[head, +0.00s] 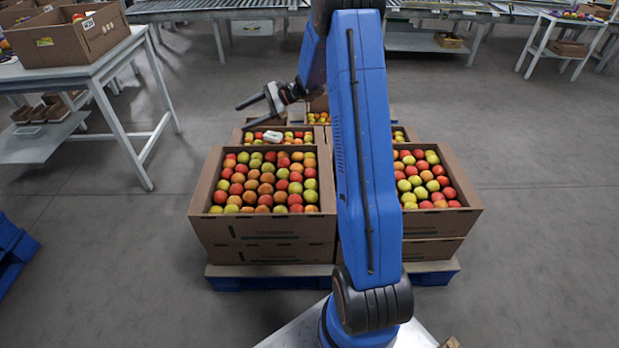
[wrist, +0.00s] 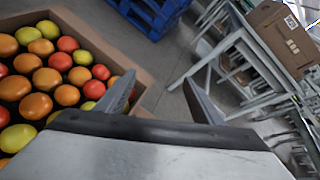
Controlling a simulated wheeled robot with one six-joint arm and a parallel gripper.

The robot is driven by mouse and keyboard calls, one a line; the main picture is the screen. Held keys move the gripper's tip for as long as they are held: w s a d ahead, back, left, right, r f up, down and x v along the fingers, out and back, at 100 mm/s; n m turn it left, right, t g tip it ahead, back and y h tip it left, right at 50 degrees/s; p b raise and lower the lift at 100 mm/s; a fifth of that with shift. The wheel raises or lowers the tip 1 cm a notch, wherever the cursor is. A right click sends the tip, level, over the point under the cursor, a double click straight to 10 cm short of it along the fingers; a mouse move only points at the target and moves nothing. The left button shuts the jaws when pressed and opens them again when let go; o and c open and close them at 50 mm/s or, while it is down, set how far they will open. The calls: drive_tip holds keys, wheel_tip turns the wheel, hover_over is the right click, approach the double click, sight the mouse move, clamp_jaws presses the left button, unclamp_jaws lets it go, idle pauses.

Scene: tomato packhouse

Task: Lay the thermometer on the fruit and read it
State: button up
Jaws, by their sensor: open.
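Red, orange and yellow-green tomatoes (head: 265,180) fill the front-left carton (head: 265,228). The white device does not show in the wrist view.
More tomato cartons (head: 435,222) stand beside and behind on a blue pallet (head: 270,284). A table (head: 95,68) with a cardboard box (head: 70,35) is at left. Conveyors (head: 215,8) run along the back. The floor at right is clear.

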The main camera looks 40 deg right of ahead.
drive_tip(key=s+a+r+n+g+h, duration=0.1)
drive_tip(key=s+a+r+n+h, duration=0.2)
drive_tip(key=s, duration=0.5)
drive_tip(key=s+a+r+n+g, duration=0.25)
drive_tip(key=s+a+r, duration=0.25)
drive_tip(key=s, duration=0.4)
drive_tip(key=s+a+r+n+g+h, duration=0.1)
drive_tip(key=s+a+r+n+h, duration=0.1)
drive_tip(key=s+a+r+n, duration=0.45)
drive_tip(key=s+d+n+t+h, duration=0.1)
drive_tip(key=s+d+n+h, duration=0.1)
drive_tip(key=s, duration=1.1)
drive_tip(key=s+d+f+n+t+h, duration=0.1)
drive_tip(key=s+d+n+t+h, duration=0.1)
drive_tip(key=s, duration=1.2)
drive_tip(key=d+n+h, duration=0.1)
drive_tip(key=d+h, duration=0.1)
drive_tip(key=h, duration=0.1)
drive_tip(key=shift+d+n, duration=0.3)
drive_tip(key=shift+d, duration=0.05)
